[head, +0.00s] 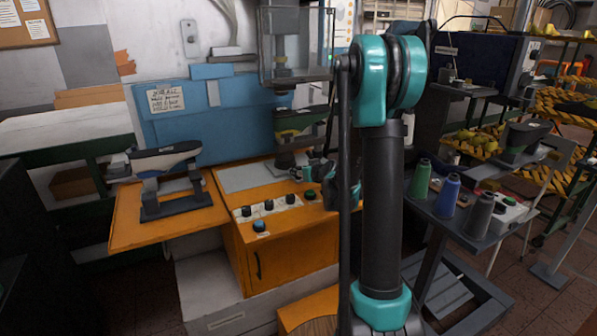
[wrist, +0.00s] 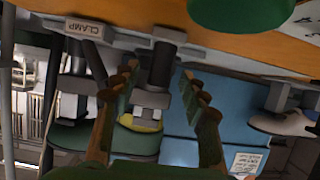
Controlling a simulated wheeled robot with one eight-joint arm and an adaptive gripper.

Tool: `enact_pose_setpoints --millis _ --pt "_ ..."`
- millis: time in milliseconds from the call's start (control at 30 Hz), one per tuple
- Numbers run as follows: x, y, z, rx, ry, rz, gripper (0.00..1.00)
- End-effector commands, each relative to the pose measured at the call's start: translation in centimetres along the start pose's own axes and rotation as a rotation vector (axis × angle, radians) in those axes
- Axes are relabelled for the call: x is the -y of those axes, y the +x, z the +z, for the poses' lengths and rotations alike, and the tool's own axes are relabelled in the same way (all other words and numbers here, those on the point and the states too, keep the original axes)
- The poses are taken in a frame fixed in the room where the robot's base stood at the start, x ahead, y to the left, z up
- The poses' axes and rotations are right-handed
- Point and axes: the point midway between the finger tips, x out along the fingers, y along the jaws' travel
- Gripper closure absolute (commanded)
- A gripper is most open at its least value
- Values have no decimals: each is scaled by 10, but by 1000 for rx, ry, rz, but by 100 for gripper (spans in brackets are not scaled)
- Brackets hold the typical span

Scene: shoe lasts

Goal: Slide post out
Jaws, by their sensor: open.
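The dark grey post (head: 284,158) stands upright on the orange bench, with a dark green and black shoe last (head: 296,122) on top. In the wrist view, which looks upside down, the post (wrist: 162,62) runs from the orange surface to the last (wrist: 105,137), which has a yellow patch. My gripper (wrist: 158,76) is open, with one finger on each side of the post in that picture. I cannot tell whether either finger touches it. In the head view my gripper (head: 318,172) is beside the post, partly hidden by my arm.
Several knobs (head: 268,206) line the bench front. Another last on a dark stand (head: 176,207) is at left. A clear-sided machine guard (head: 297,48) hangs above. At right, a shelf holds green (head: 420,180), blue (head: 447,196) and grey spools (head: 479,214).

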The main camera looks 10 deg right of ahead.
Motion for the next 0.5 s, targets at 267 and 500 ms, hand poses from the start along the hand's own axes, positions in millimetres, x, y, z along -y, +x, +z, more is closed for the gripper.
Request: enact_pose_setpoints --millis 267,500 --pt "0 20 0 0 0 1 56" --pt "0 22 0 0 0 1 56"
